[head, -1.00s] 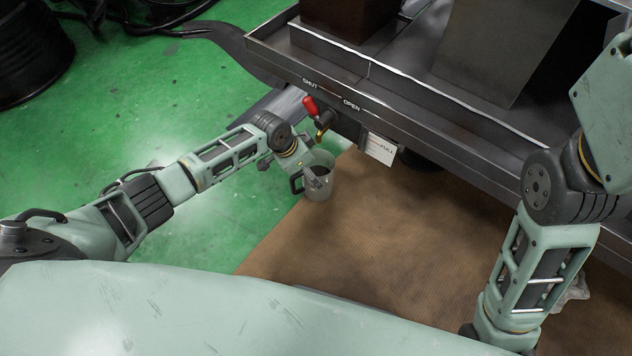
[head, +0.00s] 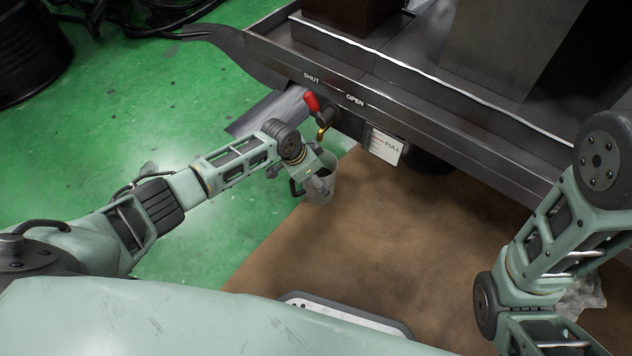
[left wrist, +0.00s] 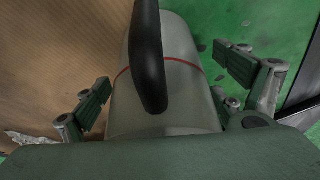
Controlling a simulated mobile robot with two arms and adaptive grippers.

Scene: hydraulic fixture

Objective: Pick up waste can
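The waste can (head: 323,190) is a grey translucent can with a black handle, below the valve at the edge of the brown sheet. In the left wrist view the can (left wrist: 190,80) shows a red line around its body, and the black handle (left wrist: 150,55) faces my wrist. My left gripper (head: 316,182) is at the can's handle side. In the left wrist view its fingers (left wrist: 166,84) stand apart, one on each side of the can and handle, with visible gaps. My right gripper is outside both views.
A red valve lever (head: 312,102) and brass spout (head: 322,132) hang close above the can, under the dark metal bench (head: 450,130). A white FULL label (head: 385,146) hangs beside them. A crumpled rag (head: 584,300) lies on the brown sheet (head: 400,235). Green floor (head: 190,90) is open at left.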

